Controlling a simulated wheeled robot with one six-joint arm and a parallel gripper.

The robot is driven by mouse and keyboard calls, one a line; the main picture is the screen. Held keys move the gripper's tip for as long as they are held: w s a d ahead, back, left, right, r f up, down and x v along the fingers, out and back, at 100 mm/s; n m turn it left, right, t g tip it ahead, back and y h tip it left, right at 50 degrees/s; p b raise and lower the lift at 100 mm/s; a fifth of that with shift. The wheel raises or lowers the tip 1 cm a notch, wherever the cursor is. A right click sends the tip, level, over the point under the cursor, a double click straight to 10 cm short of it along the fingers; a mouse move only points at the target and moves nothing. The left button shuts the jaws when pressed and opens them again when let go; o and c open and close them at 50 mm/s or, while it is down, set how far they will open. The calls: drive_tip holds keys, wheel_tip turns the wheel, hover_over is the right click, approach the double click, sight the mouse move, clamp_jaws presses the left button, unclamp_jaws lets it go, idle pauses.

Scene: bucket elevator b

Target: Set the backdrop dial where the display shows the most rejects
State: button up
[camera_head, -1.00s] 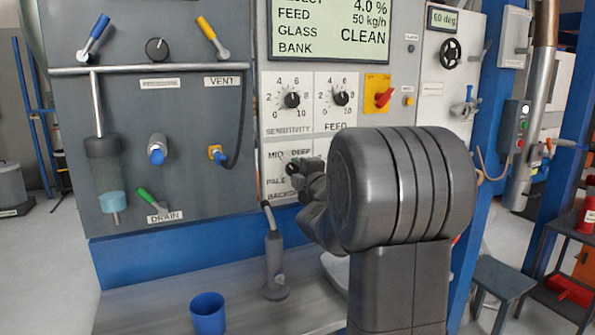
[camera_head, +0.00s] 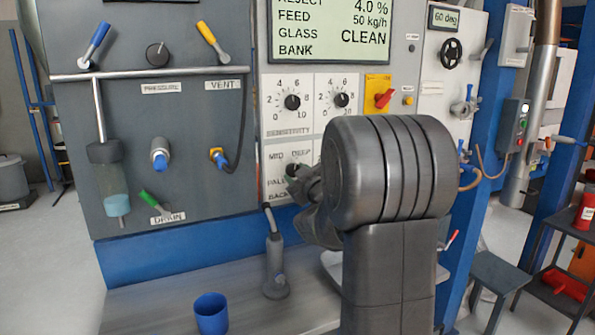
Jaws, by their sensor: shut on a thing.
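The backdrop dial (camera_head: 292,170) is a small knob on a white plate below the sensitivity dial, with MID, DEEP and a partly covered PALE marked around it. My gripper (camera_head: 297,177) is at the dial and shut on it; my wrist hides the fingertips in part and the plate's right side. I cannot read where the dial points. The display (camera_head: 330,32) above shows reject 4.0 %, feed 50 kg/h, glass CLEAN and a BANK line; its top is cut off.
The sensitivity dial (camera_head: 292,102), feed dial (camera_head: 341,100) and red switch (camera_head: 384,98) sit just above my wrist.

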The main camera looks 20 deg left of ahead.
drive_tip(key=m+p, duration=0.2)
drive_tip(key=m, duration=0.4)
drive_tip(key=shift+s+f, duration=0.1)
drive_tip(key=shift+f, duration=0.05)
idle(0.4)
drive_tip(key=o, duration=1)
drive_tip(key=shift+c, duration=0.2)
drive_tip(key=v, duration=1.3)
drive_tip(key=shift+s+d, duration=0.25)
drive_tip(key=shift+s, duration=0.05)
